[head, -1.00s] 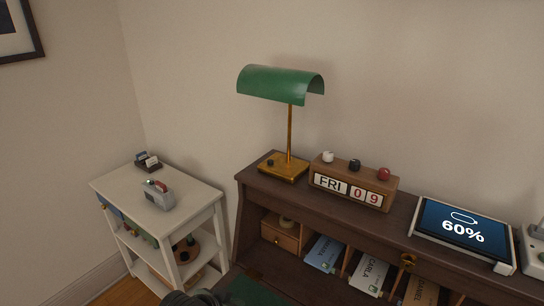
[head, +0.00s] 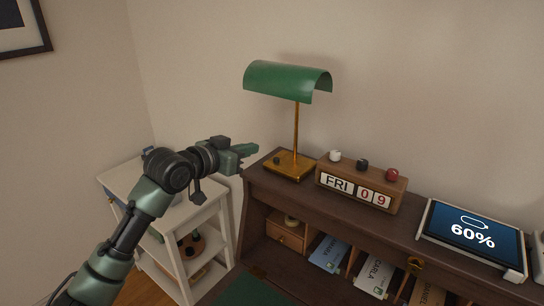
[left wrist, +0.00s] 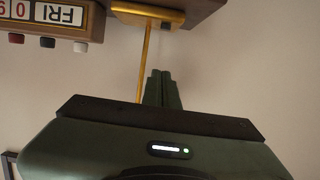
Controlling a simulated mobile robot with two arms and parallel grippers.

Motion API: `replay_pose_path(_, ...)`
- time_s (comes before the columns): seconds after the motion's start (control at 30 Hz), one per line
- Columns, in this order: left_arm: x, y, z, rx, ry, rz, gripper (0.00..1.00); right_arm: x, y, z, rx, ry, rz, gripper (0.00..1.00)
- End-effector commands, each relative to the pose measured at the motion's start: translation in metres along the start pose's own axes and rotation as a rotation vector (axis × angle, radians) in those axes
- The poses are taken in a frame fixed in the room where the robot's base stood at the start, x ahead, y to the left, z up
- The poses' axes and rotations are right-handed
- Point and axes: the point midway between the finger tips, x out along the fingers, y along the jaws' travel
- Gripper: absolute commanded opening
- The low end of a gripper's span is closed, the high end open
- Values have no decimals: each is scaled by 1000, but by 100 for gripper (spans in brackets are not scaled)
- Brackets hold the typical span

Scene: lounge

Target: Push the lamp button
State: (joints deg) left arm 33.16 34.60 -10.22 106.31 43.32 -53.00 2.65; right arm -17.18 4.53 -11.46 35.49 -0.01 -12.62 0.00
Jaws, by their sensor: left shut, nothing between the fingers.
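The lamp (head: 296,128) has a green shade, a brass stem and a brass base (head: 294,166), and stands on the left end of the desk top. A small dark button (head: 276,160) sits on the left part of its base. My left gripper (head: 252,148) is shut and empty, a little left of the button and apart from it. My right gripper is not in view.
A wooden calendar block (head: 360,186) with knobs on top stands right of the lamp. A white shelf cart (head: 118,182) stands left of the desk, partly behind my left arm.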

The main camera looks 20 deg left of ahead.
Motion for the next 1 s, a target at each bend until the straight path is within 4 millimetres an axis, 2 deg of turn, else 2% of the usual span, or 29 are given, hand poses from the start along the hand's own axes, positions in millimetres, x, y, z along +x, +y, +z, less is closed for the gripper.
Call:
replay_pose_path(0.13,5,0,-1,-2,-1,1,0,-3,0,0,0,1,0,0)
replay_pose_path(0.27,22,1,-2,-4,-1,2,0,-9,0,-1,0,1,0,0)
replay_pose_path(0.67,104,1,-2,-2,-3,0,0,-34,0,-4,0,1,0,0)
replay_pose_path(0.7,103,0,10,-2,-7,0,0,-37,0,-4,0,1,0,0)
replay_pose_path(0.8,106,1,24,-2,-6,0,0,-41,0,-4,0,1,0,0)
replay_pose_path(1.0,110,0,38,0,-2,0,0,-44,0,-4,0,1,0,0)
